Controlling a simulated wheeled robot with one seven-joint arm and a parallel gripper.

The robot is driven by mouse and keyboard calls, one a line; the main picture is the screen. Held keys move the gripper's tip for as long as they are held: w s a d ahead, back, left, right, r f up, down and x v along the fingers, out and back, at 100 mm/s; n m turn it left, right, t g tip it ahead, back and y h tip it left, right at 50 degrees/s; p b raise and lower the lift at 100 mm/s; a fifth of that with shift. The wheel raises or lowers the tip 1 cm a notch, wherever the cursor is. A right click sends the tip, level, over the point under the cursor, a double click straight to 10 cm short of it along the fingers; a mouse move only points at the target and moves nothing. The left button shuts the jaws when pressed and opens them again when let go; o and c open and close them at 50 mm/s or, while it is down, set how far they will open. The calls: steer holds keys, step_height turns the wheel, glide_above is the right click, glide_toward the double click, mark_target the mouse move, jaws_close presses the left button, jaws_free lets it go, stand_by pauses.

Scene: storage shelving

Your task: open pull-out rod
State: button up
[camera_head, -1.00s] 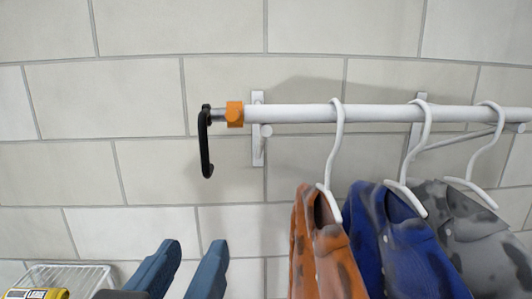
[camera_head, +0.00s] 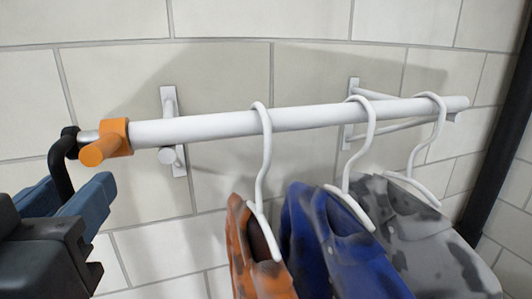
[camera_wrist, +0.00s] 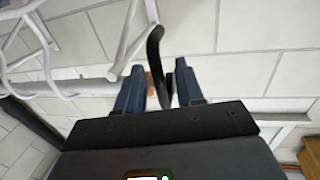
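The white rod (camera_head: 205,127) runs along the wall and holds several white hangers. At its left end is an orange clamp with a knob (camera_head: 105,148), and beyond that a black curved handle (camera_head: 60,170). My gripper (camera_head: 76,186) is at the handle, with its blue fingers on either side of it. In the wrist view the handle (camera_wrist: 155,50) stands between the two fingers, with a gap visible at the right finger. The gripper is open. The handle's lower end is hidden behind the fingers in the head view.
Orange (camera_head: 256,255), blue (camera_head: 335,250) and grey (camera_head: 415,235) shirts hang from the rod, to the right of my gripper. Wall brackets (camera_head: 172,130) hold the rod. A dark post (camera_head: 503,140) stands at the far right. The wall left of the clamp is clear.

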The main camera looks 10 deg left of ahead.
steer(key=shift+x, duration=1)
jaws_close()
